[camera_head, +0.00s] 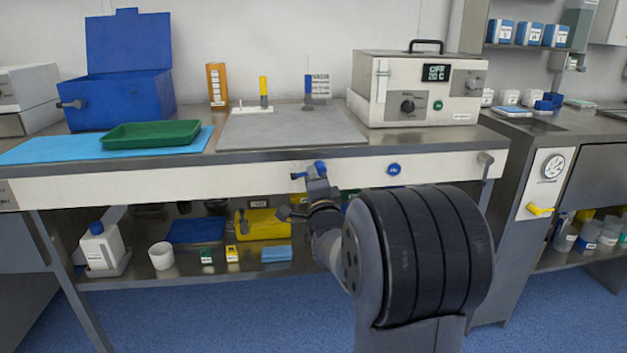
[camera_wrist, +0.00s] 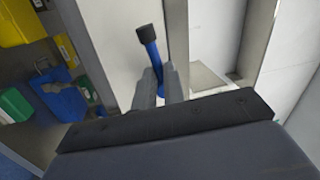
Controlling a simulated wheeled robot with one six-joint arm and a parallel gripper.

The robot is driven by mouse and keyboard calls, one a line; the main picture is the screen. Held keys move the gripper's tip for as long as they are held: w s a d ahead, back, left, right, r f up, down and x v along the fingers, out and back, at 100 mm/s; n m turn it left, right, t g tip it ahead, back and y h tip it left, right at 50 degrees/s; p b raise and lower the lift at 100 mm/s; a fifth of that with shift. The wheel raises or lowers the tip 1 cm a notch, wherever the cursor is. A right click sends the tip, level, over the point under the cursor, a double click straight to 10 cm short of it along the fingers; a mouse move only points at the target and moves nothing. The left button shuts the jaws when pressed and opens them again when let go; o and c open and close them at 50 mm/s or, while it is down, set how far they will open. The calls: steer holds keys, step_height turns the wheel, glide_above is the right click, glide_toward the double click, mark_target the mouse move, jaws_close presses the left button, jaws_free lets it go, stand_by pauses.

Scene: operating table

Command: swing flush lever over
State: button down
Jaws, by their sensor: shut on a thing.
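The flush lever is blue with a dark end cap and sits on the white front panel (camera_head: 240,182) of the bench. In the wrist view the lever (camera_wrist: 152,50) runs from its cap down between my two grey fingers. My gripper (camera_wrist: 157,83) is shut on the lever, with the capped end sticking out beyond the fingertips. In the head view my gripper (camera_head: 318,182) is at the panel, and part of the blue lever (camera_head: 299,176) shows to its left. My fingers hide the rest of the lever.
A round blue knob (camera_head: 393,169) is on the same panel to the right. Above are a grey mat (camera_head: 290,130), a green tray (camera_head: 152,134) and a white device (camera_head: 420,90). The lower shelf holds a white bottle (camera_head: 100,248), a cup (camera_head: 161,256) and a yellow box (camera_head: 268,224).

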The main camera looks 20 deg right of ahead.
steer(key=c, duration=1.5)
jaws_free()
steer(key=p+v, duration=0.1)
steer(key=v, duration=0.9)
steer(key=shift+s+a+f, duration=0.1)
steer(key=shift+s+a, duration=0.05)
steer(key=shift+s, duration=0.25)
steer(key=b+x, duration=0.1)
steer(key=x, duration=1)
steer(key=shift+s, duration=0.1)
steer(key=n+p, duration=0.1)
steer(key=n+y, duration=0.1)
steer(key=n, duration=0.1)
steer(key=n+p, duration=0.1)
steer(key=n, duration=0.1)
steer(key=shift+d+f+p, duration=0.3)
steer(key=shift+f+p, duration=0.05)
